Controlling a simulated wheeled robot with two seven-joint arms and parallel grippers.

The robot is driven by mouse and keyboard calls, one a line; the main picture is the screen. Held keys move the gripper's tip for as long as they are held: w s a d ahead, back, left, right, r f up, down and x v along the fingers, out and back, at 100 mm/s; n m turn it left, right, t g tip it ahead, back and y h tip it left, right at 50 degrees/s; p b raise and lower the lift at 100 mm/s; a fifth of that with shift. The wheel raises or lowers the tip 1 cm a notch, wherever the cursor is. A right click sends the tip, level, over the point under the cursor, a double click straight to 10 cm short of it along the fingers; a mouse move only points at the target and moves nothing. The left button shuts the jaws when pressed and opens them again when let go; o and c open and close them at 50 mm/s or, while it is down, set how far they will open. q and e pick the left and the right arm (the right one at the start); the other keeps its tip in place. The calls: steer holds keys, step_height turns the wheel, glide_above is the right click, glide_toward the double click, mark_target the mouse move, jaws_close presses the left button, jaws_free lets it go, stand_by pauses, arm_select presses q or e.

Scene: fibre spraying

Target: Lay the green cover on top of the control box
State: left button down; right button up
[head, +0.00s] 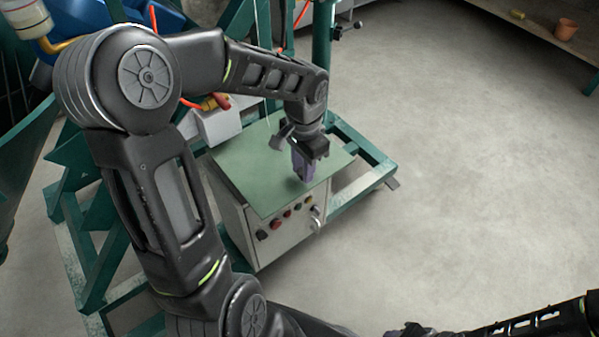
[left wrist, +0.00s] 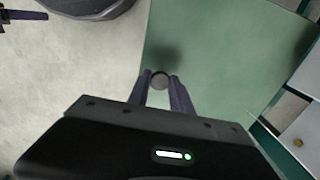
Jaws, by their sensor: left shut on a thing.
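The green cover (head: 243,160) is a flat, thin sheet lying level over the top of the control box (head: 285,237). Whether it rests fully on the box or sits slightly above it, I cannot tell. The box is light grey, with a row of coloured buttons below the cover's front edge. My left gripper (head: 303,172) points down at the cover. In the left wrist view its fingers close around a round grey knob (left wrist: 160,80) over the green cover (left wrist: 215,65). My right gripper (left wrist: 22,16) shows only partly, at that view's upper left corner.
A green steel frame (head: 372,160) surrounds the box, with a post (head: 322,35) behind it. A white part (head: 218,122) with a red lever stands at the box's back left. The concrete floor at right is clear. A shelf (head: 530,30) with a small pot (head: 565,29) stands far right.

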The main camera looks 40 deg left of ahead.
mark_target(299, 171)
arm_select(q)
steer(key=f, duration=0.1)
steer(key=a+f, duration=0.1)
steer(key=shift+w+a+f+b, duration=0.1)
steer(key=shift+a+f+b, duration=0.05)
steer(key=shift+f+b, duration=0.25)
steer(key=shift+f, duration=0.4)
steer(key=c, duration=1.1)
jaws_free()
steer(key=shift+c, duration=0.2)
step_height(299, 171, up, 12)
steer(key=shift+r+p, duration=0.1)
steer(key=shift+p, duration=1.05)
